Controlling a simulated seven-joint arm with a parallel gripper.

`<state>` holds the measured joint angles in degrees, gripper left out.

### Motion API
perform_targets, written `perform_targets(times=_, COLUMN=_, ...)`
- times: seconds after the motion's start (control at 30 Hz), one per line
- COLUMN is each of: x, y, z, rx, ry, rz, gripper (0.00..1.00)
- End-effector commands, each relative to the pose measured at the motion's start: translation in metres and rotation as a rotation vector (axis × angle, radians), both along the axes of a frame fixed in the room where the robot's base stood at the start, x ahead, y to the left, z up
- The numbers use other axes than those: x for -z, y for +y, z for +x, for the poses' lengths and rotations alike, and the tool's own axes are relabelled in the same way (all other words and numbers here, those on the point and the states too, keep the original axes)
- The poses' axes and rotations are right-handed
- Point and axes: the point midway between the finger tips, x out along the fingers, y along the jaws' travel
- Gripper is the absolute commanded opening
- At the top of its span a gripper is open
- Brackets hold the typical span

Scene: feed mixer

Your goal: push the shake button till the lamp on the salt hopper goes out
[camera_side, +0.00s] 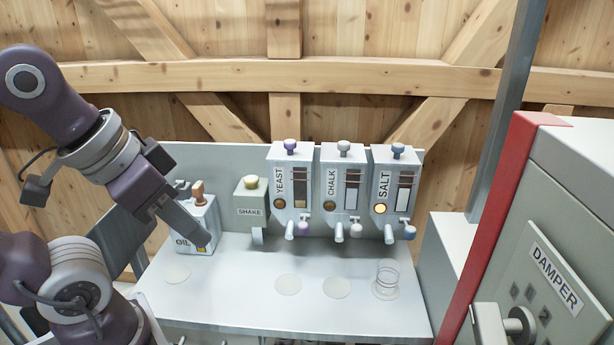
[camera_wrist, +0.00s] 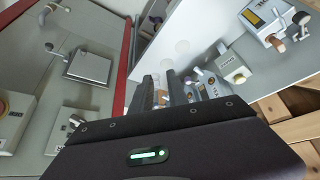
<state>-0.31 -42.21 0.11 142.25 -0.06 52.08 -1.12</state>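My gripper (camera_side: 203,238) is in front of the oil box, left of the shake box and apart from the button. It points down and to the right. In the wrist view its fingers stand close together, and whether they touch is unclear.
The yeast (camera_side: 280,185) and chalk (camera_side: 332,185) hoppers have dark amber lamps. A clear glass (camera_side: 386,277) stands below the salt spout. The oil box (camera_side: 195,225) with its brown knob is behind my gripper. A damper cabinet (camera_side: 560,230) fills the right side. The front bench is mostly clear.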

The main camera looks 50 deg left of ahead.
Motion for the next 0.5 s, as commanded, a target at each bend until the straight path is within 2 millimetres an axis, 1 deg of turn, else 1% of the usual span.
perform_targets(times=0.03, x=-0.007, y=0.002, z=0.008, rx=-0.048, ry=0.012, rz=-0.021, gripper=0.08)
perform_targets(times=0.07, x=-0.014, y=0.005, z=0.015, rx=-0.097, ry=0.023, rz=-0.044, gripper=0.03)
perform_targets(times=0.1, x=-0.024, y=0.010, z=0.028, rx=-0.186, ry=0.043, rz=-0.083, gripper=0.00)
perform_targets(times=0.13, x=-0.034, y=0.016, z=0.041, rx=-0.269, ry=0.061, rz=-0.118, gripper=0.00)
perform_targets(times=0.17, x=-0.043, y=0.023, z=0.055, rx=-0.365, ry=0.080, rz=-0.157, gripper=0.00)
perform_targets(times=0.2, x=-0.055, y=0.034, z=0.075, rx=-0.504, ry=0.108, rz=-0.211, gripper=0.00)
perform_targets(times=0.27, x=-0.070, y=0.056, z=0.105, rx=-0.722, ry=0.145, rz=-0.287, gripper=0.00)
perform_targets(times=0.3, x=-0.076, y=0.072, z=0.125, rx=-0.868, ry=0.168, rz=-0.332, gripper=0.00)
perform_targets(times=0.37, x=-0.082, y=0.099, z=0.153, rx=-1.087, ry=0.197, rz=-0.395, gripper=0.00)
perform_targets(times=0.4, x=-0.084, y=0.118, z=0.170, rx=-1.233, ry=0.214, rz=-0.432, gripper=0.00)
perform_targets(times=0.47, x=-0.082, y=0.149, z=0.194, rx=-1.449, ry=0.232, rz=-0.477, gripper=0.00)
perform_targets(times=0.5, x=-0.078, y=0.169, z=0.206, rx=-1.587, ry=0.242, rz=-0.500, gripper=0.00)
